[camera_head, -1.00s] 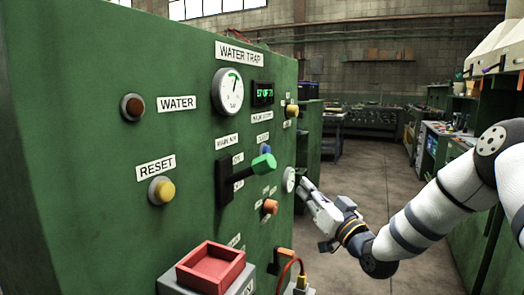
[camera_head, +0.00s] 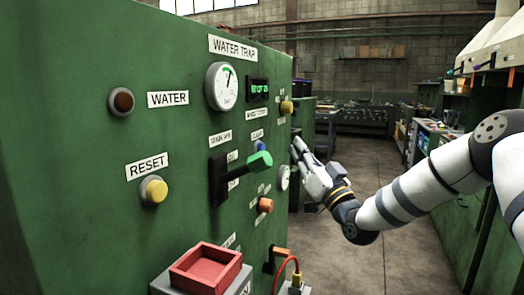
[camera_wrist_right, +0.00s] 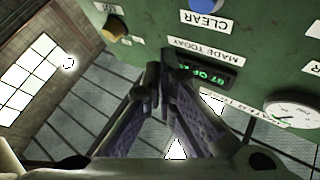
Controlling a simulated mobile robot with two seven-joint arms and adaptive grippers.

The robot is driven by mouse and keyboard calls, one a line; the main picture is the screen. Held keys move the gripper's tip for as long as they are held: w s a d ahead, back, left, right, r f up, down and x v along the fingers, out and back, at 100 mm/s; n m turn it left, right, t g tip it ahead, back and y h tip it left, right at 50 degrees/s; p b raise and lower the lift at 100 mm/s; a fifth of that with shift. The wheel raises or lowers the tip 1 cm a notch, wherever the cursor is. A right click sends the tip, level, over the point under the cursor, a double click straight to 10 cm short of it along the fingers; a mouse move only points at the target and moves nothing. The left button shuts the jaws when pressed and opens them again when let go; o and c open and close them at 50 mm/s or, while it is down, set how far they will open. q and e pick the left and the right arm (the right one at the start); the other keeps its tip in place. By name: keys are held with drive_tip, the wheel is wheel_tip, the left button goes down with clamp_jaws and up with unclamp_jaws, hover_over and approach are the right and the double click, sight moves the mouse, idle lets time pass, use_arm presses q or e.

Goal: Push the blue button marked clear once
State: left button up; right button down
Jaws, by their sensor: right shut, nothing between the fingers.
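My right gripper (camera_head: 296,148) is shut and empty, beside the panel's right edge in the head view. Its closed fingertips (camera_wrist_right: 163,72) point toward the panel in the wrist view, and the button is apart from them. My left gripper is not in view.
The green panel (camera_head: 90,190) also carries a gauge (camera_head: 221,86), a display (camera_head: 258,89), an orange knob (camera_head: 265,205) and yellow buttons (camera_head: 154,190). A red tray (camera_head: 205,268) juts out at the bottom. Open floor (camera_head: 360,255) lies right of the panel.

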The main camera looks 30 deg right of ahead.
sight(261, 148)
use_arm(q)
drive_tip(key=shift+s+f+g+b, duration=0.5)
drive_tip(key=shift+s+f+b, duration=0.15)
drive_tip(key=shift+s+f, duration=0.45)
use_arm(e)
drive_tip(key=w+a, duration=0.1)
drive_tip(key=w, duration=0.1)
drive_tip(key=w+a, duration=0.2)
drive_tip(key=shift+a+f, duration=0.1)
drive_tip(key=shift+a, duration=0.1)
drive_tip(key=shift+w, duration=0.1)
drive_tip(key=shift+w+a, duration=0.25)
drive_tip(key=shift+a, duration=0.05)
